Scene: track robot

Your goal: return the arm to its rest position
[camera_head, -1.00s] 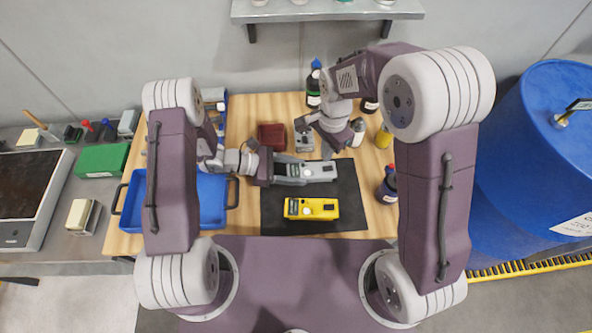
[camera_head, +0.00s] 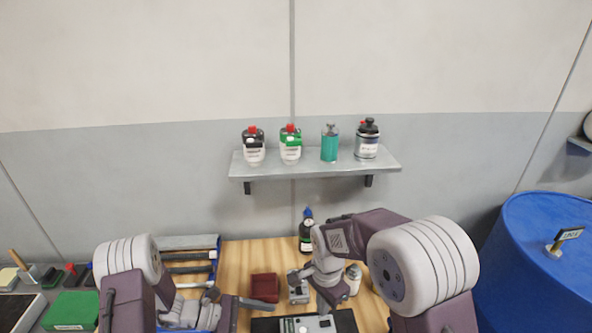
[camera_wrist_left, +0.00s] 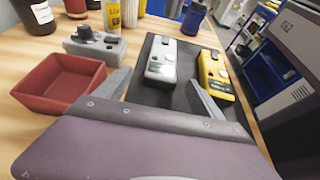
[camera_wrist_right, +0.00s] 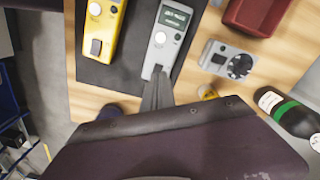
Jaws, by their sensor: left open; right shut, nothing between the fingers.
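My right arm comes in from the right in the head view, its gripper (camera_head: 325,302) pointing down over the table. In the right wrist view its fingers (camera_wrist_right: 157,92) are together and empty, with their tips overlapping the end of the grey meter (camera_wrist_right: 165,40); contact cannot be told. My left gripper (camera_head: 250,305) is low at the left in the head view. In the left wrist view its fingers (camera_wrist_left: 160,98) are spread apart with nothing between them. The grey meter (camera_wrist_left: 162,60) and yellow meter (camera_wrist_left: 214,76) lie on the black mat (camera_wrist_left: 178,93) beyond them.
A red bin (camera_head: 264,288) and a grey device with a knob (camera_head: 299,291) are close to the grippers. A dark bottle (camera_head: 306,235) stands behind. A shelf (camera_head: 315,170) with several containers hangs on the wall. A blue drum (camera_head: 540,265) stands at right.

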